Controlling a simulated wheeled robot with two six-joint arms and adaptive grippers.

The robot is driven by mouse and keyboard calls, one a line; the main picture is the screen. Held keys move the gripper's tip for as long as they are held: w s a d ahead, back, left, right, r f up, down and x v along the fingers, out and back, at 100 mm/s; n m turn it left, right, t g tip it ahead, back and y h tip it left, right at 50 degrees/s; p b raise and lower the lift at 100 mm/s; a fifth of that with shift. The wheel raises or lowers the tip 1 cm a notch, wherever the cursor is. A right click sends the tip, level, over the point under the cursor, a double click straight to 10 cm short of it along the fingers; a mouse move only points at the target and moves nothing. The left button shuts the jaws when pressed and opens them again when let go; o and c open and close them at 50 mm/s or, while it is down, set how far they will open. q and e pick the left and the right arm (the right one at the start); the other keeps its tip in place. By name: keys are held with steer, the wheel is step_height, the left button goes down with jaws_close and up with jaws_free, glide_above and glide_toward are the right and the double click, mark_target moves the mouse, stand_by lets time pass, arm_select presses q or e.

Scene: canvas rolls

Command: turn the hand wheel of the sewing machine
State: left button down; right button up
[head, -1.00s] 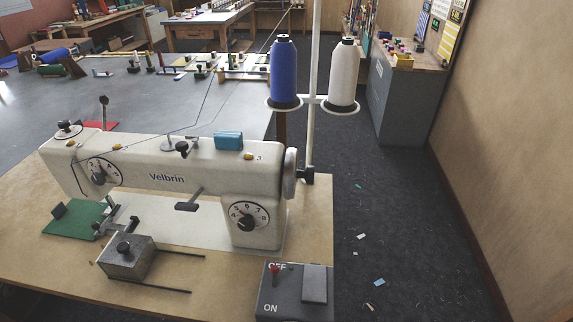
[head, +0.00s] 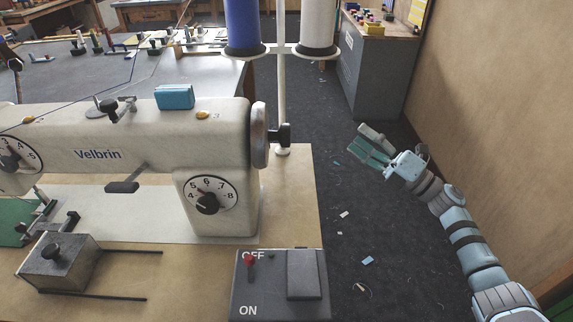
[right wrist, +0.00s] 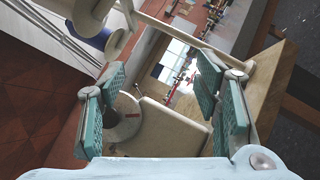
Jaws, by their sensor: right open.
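The cream sewing machine (head: 100,155) marked "Velbrin" stands on the wooden table. Its metal hand wheel (head: 259,135) is on the right end, with a dark knob (head: 281,136) sticking out to the right. My right gripper (head: 364,148) is open and empty, over the floor to the right of the wheel and apart from it. In the right wrist view the teal finger pads of this gripper (right wrist: 160,98) stand wide apart. My left gripper is not in view.
A thread stand (head: 283,100) with a blue spool (head: 241,22) and a white spool (head: 318,22) rises behind the wheel. A switch box (head: 255,285) sits at the table's front right. A grey cabinet (head: 375,75) and wall are at right.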

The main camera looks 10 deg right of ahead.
steer(key=s+a+r+n+g+y+b, duration=0.35)
steer(key=r+n+g+y, duration=0.2)
steer(key=n, duration=0.55)
steer(key=n+g+h, duration=0.2)
steer(key=n+g, duration=0.3)
steer(key=n, duration=0.1)
glide_toward(287, 136)
arm_select(q)
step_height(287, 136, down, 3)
steer(key=p, duration=0.3)
arm_select(e)
steer(key=shift+y, duration=0.25)
steer(key=x, duration=0.3)
steer(key=w+f+x, duration=0.1)
steer(key=x, duration=0.6)
steer(key=shift+w+d+f, duration=0.25)
steer(key=shift+w+f, duration=0.05)
steer(key=shift+w, duration=0.1)
steer(key=c, duration=1.1)
